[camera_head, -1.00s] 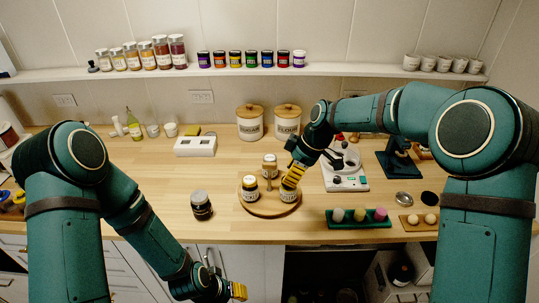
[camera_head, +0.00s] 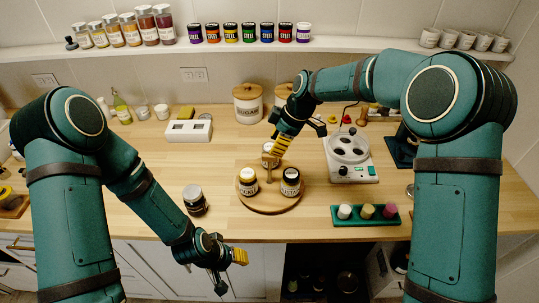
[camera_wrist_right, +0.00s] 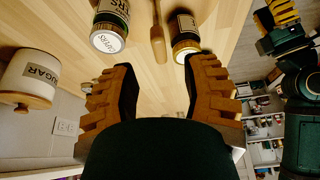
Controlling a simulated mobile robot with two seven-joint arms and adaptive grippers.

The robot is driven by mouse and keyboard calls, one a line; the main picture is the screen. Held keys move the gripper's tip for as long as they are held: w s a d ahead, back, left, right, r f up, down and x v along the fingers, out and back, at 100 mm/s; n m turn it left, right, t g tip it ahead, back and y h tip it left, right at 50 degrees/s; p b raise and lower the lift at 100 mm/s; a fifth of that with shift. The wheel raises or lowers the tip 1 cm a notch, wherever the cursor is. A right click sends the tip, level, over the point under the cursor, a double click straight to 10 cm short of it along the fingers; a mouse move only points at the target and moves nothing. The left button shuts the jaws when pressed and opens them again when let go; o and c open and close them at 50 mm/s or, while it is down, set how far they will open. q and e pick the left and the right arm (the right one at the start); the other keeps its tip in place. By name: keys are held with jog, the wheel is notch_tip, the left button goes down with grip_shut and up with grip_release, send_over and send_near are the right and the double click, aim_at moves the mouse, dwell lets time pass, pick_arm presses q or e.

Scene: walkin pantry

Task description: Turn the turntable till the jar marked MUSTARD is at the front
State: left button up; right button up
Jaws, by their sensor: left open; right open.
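The round wooden turntable (camera_head: 272,207) sits on the counter with a wooden peg (camera_head: 268,172) near its middle. The front right jar (camera_head: 290,182) has a dark lid and a label that seems to read MUSTARD. The front left jar (camera_head: 248,182) has a label too small to read. A third jar at the back is mostly hidden by my right gripper (camera_head: 271,160), which is open by the peg. In the right wrist view, the open fingers (camera_wrist_right: 165,90) face two jars (camera_wrist_right: 110,25) (camera_wrist_right: 186,40) and the peg (camera_wrist_right: 158,40). My left gripper (camera_head: 238,257) is open, below the counter's front edge.
The SUGAR canister (camera_head: 249,104) is behind. The counter left of the lone jar is clear.

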aim_at(269, 156)
jog(key=shift+x, duration=2.75)
jog(key=shift+o, duration=0.3)
grip_shut()
